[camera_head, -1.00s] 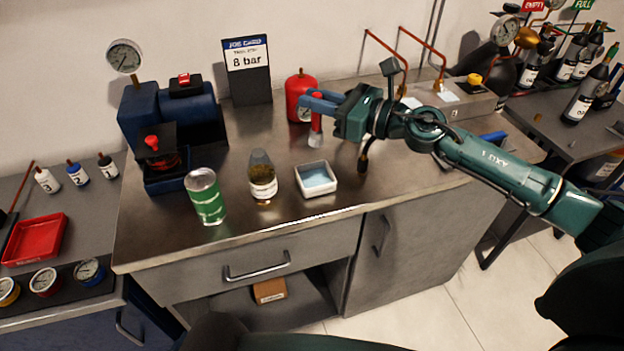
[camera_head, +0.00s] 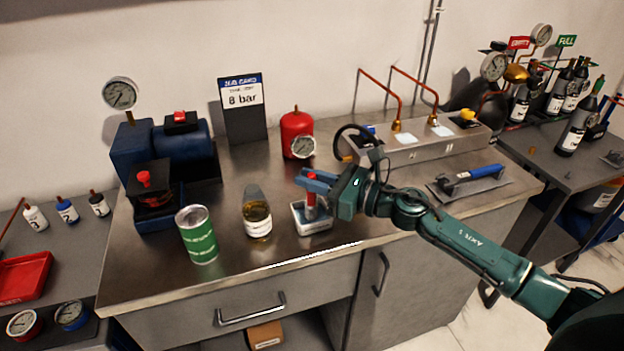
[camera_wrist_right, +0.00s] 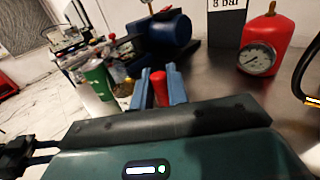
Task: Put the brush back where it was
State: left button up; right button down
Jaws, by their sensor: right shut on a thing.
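The brush (camera_head: 311,199) has a red handle and stands roughly upright. My right gripper (camera_head: 313,182) is shut on the handle with its blue fingers; the red handle also shows between them in the right wrist view (camera_wrist_right: 160,90). The brush's lower end is at the small white dish (camera_head: 313,227), which held pale blue contents in the earlier frame. Whether the bristles touch the contents cannot be told. My left gripper is not in view.
Left of the dish stand a bottle of amber liquid (camera_head: 257,215) and a green can (camera_head: 198,237). A red cylinder with gauge (camera_head: 297,135) stands behind. A blue-handled tool (camera_head: 478,172) lies on a dark mat (camera_head: 445,191) at right. Bare bench lies between bottle and cylinder.

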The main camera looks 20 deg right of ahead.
jog(key=shift+f, duration=0.2)
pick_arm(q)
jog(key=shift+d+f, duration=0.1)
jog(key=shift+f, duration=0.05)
pick_arm(e)
jog(key=c, duration=1.4)
grip_release()
jog(key=shift+o, duration=0.2)
jog(key=shift+r, duration=0.15)
